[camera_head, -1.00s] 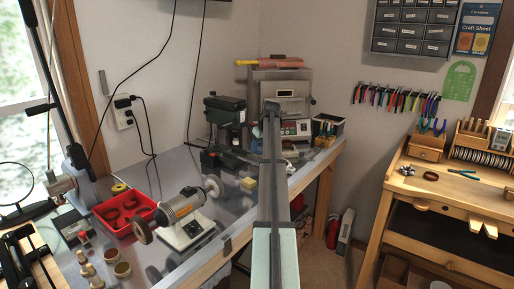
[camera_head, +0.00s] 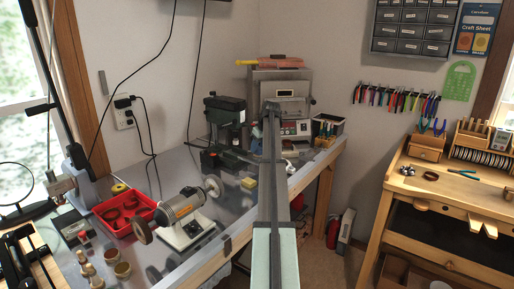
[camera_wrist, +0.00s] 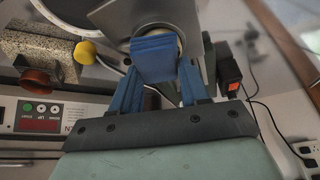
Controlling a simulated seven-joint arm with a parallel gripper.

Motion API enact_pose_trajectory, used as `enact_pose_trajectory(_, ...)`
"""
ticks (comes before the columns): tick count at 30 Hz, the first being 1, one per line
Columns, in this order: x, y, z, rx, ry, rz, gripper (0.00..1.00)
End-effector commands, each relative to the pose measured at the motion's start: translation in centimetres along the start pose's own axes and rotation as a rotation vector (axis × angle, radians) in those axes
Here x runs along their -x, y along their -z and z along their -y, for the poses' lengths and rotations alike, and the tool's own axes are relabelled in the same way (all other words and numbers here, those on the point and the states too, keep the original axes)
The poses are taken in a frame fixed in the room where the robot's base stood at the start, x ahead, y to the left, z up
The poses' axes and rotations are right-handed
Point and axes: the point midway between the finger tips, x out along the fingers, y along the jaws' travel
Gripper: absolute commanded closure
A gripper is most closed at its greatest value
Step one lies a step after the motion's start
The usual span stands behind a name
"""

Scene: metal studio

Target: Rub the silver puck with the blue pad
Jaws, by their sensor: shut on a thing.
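In the wrist view my gripper (camera_wrist: 160,70) is shut on the blue pad (camera_wrist: 154,54), a small block held between its two blue fingers. The pad lies in front of a pale, round, rimmed thing (camera_wrist: 177,32) on a grey plate, which looks like the silver puck. The pad covers much of it, and I cannot tell whether they touch. In the head view my arm reaches away over the bench's right part, and its own length hides the gripper, pad and puck.
The kiln (camera_head: 283,95) stands at the back, its control panel (camera_wrist: 40,115) close by in the wrist view. A drill press (camera_head: 225,130), a polishing motor (camera_head: 185,215), a yellow block (camera_head: 249,183) and a red tray (camera_head: 122,210) stand left of my arm.

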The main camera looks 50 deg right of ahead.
Motion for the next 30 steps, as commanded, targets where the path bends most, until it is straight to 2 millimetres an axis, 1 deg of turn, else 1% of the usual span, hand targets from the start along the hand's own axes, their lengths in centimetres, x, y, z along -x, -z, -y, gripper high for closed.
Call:
enact_pose_trajectory(2, 0.0, 0.0, -0.4, 0.000, 0.000, 0.001, 1.00)
enact_pose_trajectory(5, 0.0, 0.0, -0.4, 0.000, 0.000, 0.001, 1.00)
enact_pose_trajectory(15, 0.0, -0.1, 1.1, 0.000, 0.000, 0.001, 1.00)
enact_pose_trajectory(19, 0.0, -0.1, 1.4, 0.000, 0.000, 0.001, 1.00)
enact_pose_trajectory(23, 0.0, 0.0, 1.1, 0.000, 0.000, 0.001, 1.00)
enact_pose_trajectory(30, -0.1, 0.0, -0.1, -0.001, 0.000, 0.001, 1.00)
